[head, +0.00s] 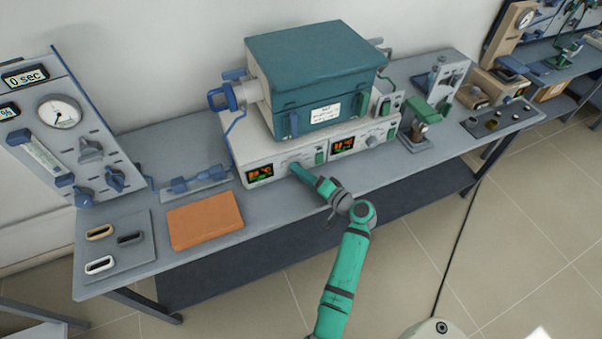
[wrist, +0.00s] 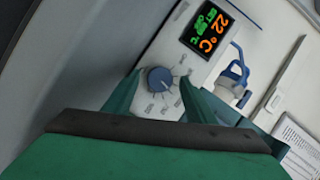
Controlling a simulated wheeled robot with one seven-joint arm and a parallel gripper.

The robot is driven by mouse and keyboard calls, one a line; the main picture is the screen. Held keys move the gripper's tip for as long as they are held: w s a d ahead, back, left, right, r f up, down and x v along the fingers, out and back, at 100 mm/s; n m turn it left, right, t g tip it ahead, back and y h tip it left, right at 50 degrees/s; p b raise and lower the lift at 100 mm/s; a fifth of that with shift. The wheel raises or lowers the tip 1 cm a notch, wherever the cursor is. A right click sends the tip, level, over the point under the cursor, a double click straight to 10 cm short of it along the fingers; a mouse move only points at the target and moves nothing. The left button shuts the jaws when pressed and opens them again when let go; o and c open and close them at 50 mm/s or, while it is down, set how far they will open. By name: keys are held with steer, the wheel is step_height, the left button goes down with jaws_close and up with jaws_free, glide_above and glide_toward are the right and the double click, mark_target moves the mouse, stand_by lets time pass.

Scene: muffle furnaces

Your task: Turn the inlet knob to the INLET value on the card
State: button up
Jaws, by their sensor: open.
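A round blue-grey knob (wrist: 159,80) with marks around it sits on the white control panel beside a lit display (wrist: 207,35) reading 22 °C. My gripper (wrist: 158,82) is open, with one green finger on each side of the knob in the wrist view. I cannot tell if either finger touches it. In the head view my gripper (head: 298,170) is at the left half of the panel front and hides the knob. A white card (head: 325,112) is on the teal furnace (head: 315,65); its writing is too small to read. I cannot read the knob's labels.
A second display (head: 343,144) and a grey knob (head: 371,141) are on the panel's right half. A green switch (head: 320,158) is right of my gripper. An orange mat (head: 205,219) lies on the bench (head: 130,280). A gauge board (head: 60,125) stands at left.

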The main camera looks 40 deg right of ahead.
steer(key=v, duration=1)
steer(key=shift+s, duration=0.15)
steer(key=shift+a+f, duration=0.1)
steer(key=shift+a, duration=0.05)
